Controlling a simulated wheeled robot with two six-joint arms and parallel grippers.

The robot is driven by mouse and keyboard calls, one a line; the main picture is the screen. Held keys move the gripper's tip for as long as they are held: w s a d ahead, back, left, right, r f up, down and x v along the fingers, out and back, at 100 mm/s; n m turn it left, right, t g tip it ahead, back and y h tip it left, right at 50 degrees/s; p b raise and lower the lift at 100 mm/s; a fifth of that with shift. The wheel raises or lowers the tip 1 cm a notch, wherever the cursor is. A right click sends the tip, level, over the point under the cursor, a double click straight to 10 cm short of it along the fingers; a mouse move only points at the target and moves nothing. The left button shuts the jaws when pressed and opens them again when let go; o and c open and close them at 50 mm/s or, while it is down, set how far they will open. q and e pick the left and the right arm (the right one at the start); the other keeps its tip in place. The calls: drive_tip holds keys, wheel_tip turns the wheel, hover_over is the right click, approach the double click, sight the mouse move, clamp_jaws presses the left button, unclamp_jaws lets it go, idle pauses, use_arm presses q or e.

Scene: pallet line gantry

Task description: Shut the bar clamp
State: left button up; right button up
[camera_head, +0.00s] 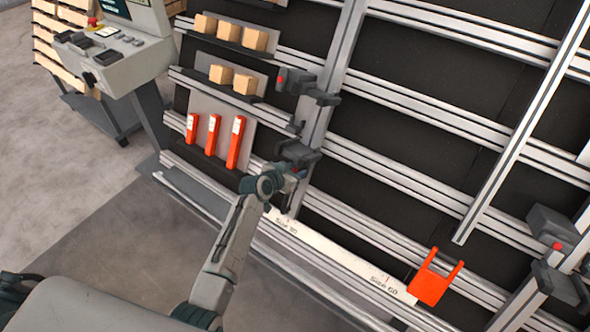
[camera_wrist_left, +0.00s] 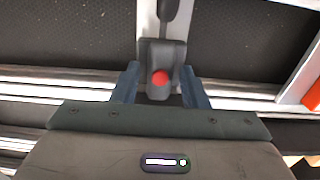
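A dark grey clamp block (camera_head: 299,152) sits on the upright aluminium bar (camera_head: 328,85) in the head view. Above it on the same bar is a second grey block with a red knob (camera_head: 296,82). My left gripper (camera_head: 292,178) is at the lower block and partly hides it. In the left wrist view the grey block (camera_wrist_left: 161,55) with its red knob (camera_wrist_left: 160,78) is between the two blue-grey fingers of my left gripper (camera_wrist_left: 160,84). The fingers are spread apart; I cannot tell whether they touch the block. My right gripper is not in view.
Horizontal aluminium rails (camera_head: 420,98) cross a black panel. A white scale strip (camera_head: 330,253) runs low, with an orange fork-shaped piece (camera_head: 431,283) at its right end. Orange pieces (camera_head: 236,142) and wooden blocks stand at left. Another clamp (camera_head: 549,225) is at right.

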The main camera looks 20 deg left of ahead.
use_arm(q)
clamp_jaws()
drive_tip(key=shift+f, duration=0.1)
drive_tip(key=m+b, duration=0.4)
drive_tip(key=m, duration=0.1)
drive_tip(key=shift+f+b, duration=0.2)
drive_tip(key=shift+b, duration=0.15)
drive_tip(key=m+b, duration=0.1)
drive_tip(key=m, duration=0.1)
drive_tip(key=shift+r+m, duration=0.15)
drive_tip(key=shift+m, duration=0.15)
drive_tip(key=shift+r+m, duration=0.1)
drive_tip(key=shift+m, duration=0.2)
